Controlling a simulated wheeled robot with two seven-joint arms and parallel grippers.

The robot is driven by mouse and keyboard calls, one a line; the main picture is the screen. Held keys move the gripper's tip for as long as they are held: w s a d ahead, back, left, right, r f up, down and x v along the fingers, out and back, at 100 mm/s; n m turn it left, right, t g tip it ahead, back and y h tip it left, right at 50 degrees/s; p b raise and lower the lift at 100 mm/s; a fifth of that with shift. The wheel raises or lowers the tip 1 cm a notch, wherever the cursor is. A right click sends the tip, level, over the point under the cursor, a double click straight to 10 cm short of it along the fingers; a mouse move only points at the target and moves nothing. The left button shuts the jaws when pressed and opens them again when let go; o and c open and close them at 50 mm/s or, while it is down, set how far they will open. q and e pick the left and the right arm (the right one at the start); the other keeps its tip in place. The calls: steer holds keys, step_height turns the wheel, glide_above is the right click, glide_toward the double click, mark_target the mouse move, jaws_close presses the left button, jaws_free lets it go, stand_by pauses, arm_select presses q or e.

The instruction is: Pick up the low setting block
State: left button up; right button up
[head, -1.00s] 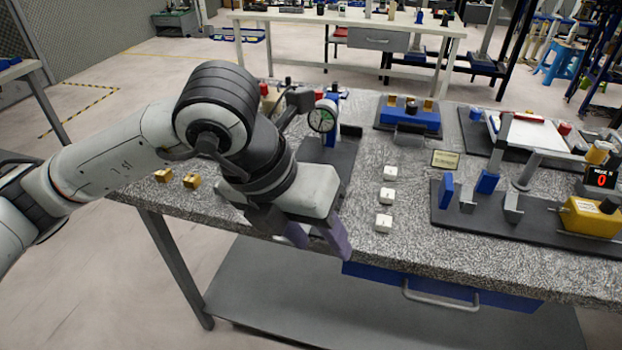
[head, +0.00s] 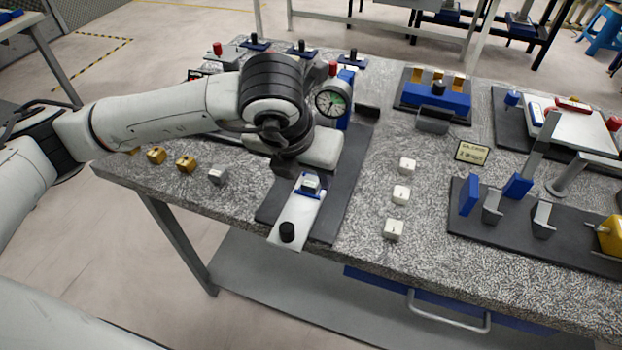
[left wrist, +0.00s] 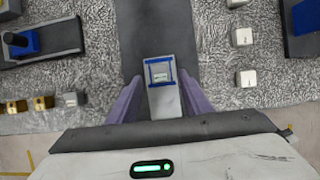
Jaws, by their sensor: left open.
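A small silver-grey block (head: 310,184) sits in a blue frame on a pale slide with a black knob, on the dark base of the dial gauge (head: 332,103). The block also shows in the left wrist view (left wrist: 160,72). A loose grey block (head: 217,175) stands on the bench to the left, beside gold blocks (head: 185,163). No readable label tells which block is the low one. My left gripper (left wrist: 160,100) is open above the slide, its purple fingers on either side of it, holding nothing. In the head view its fingers are hidden. My right gripper is not seen.
Three white blocks (head: 401,194) stand in a column right of the gauge base. A blue fixture (head: 437,96) is behind them, and a dark plate with brackets (head: 543,220) lies to the right. Speckled bench top is clear between the white blocks and that plate.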

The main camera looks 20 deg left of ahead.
mark_target(311, 184)
arm_select(q)
steer(key=shift+x, duration=1.3)
jaws_close()
